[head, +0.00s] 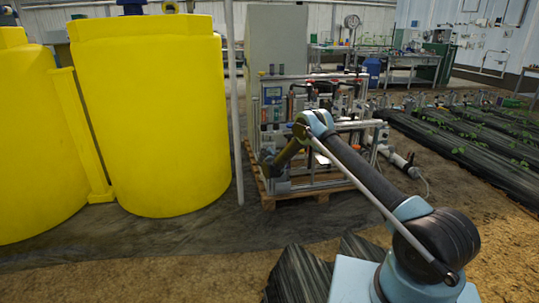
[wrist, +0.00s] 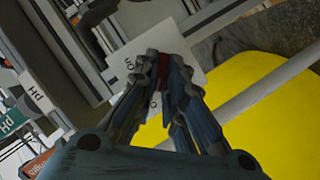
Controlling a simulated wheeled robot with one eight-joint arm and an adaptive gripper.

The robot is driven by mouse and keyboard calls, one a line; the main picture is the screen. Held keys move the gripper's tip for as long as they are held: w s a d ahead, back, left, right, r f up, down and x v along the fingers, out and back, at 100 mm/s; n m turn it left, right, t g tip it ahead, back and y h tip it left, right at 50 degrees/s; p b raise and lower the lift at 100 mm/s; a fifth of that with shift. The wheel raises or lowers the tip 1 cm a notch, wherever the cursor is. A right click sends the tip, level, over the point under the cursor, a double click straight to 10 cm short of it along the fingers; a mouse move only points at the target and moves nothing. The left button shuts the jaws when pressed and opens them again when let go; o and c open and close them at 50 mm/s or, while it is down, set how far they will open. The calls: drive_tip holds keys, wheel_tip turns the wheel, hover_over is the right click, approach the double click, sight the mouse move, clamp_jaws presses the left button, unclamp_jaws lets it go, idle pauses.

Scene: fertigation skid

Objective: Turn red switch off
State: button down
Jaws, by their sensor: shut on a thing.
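The red switch (wrist: 163,70) shows in the wrist view as a small red piece between my fingertips. It sits on a white plate (wrist: 188,72) with black lettering. "ON" is readable at the plate's left, and another label is partly hidden by the fingers. My gripper (wrist: 164,66) is shut on the red switch, its fingers covering most of it, so its exact angle cannot be told. In the head view my gripper (head: 268,164) is at the lower left of the skid (head: 315,130), and the switch cannot be made out there.
Large yellow tanks (head: 150,115) stand left of the skid, with a thin upright pole (head: 235,120) between. The skid's metal frame and pipes crowd my gripper. A wooden pallet (head: 268,200) lies under the skid. Open ground lies in front, and planted rows (head: 465,145) are at right.

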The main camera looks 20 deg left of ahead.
drive_tip(key=shift+w+d, duration=0.2)
drive_tip(key=c, duration=1.7)
unclamp_jaws()
drive_tip(key=shift+f, duration=0.1)
drive_tip(key=shift+s+a, duration=0.1)
drive_tip(key=v, duration=1.1)
drive_tip(key=shift+s, duration=0.4)
